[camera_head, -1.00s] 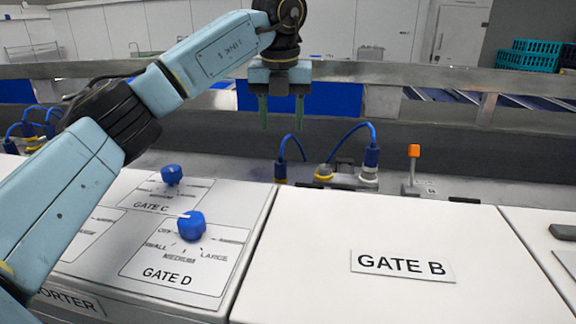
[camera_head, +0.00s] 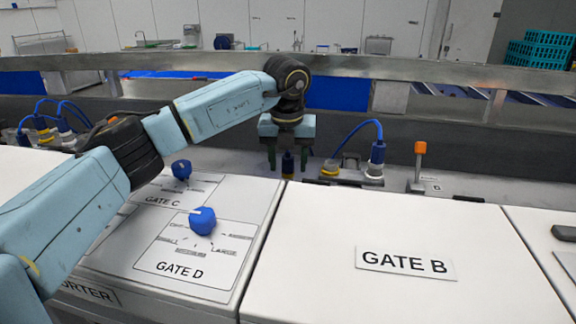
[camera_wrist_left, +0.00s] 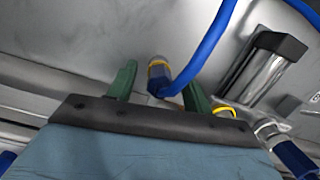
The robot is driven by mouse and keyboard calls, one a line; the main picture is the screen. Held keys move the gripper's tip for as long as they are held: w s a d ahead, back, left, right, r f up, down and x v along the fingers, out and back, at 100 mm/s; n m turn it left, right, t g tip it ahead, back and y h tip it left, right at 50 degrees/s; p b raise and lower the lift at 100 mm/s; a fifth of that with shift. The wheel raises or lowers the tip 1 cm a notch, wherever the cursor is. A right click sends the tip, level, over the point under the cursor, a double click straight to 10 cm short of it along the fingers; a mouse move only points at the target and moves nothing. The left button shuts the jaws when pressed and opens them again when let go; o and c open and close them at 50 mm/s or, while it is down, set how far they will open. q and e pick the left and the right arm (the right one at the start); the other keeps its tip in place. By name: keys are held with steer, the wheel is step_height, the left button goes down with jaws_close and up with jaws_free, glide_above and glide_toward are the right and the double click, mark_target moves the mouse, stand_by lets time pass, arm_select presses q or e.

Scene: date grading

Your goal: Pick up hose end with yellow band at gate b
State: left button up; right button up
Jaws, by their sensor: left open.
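The hose end with the yellow band (camera_wrist_left: 158,74) is a blue cuff with a yellow ring, on the grey metal deck behind the gate B box. In the head view the hose end (camera_head: 288,163) shows between the fingers of my left gripper (camera_head: 288,168). The gripper points down and is open, with one green finger on each side of the cuff. A gap shows on each side in the wrist view, so it is not gripped. The blue hose (camera_head: 352,131) arches right to a blue connector (camera_head: 377,152) on a metal fitting. My right gripper is out of view.
A yellow-ringed port (camera_head: 330,168) and an orange-topped lever (camera_head: 420,148) stand to the right. The white gate B box (camera_head: 400,230) and the gate D panel with blue knobs (camera_head: 203,221) lie in front. A metal rail (camera_head: 420,73) runs behind.

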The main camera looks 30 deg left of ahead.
arm_select(q)
jaws_close()
steer(key=shift+r, duration=0.15)
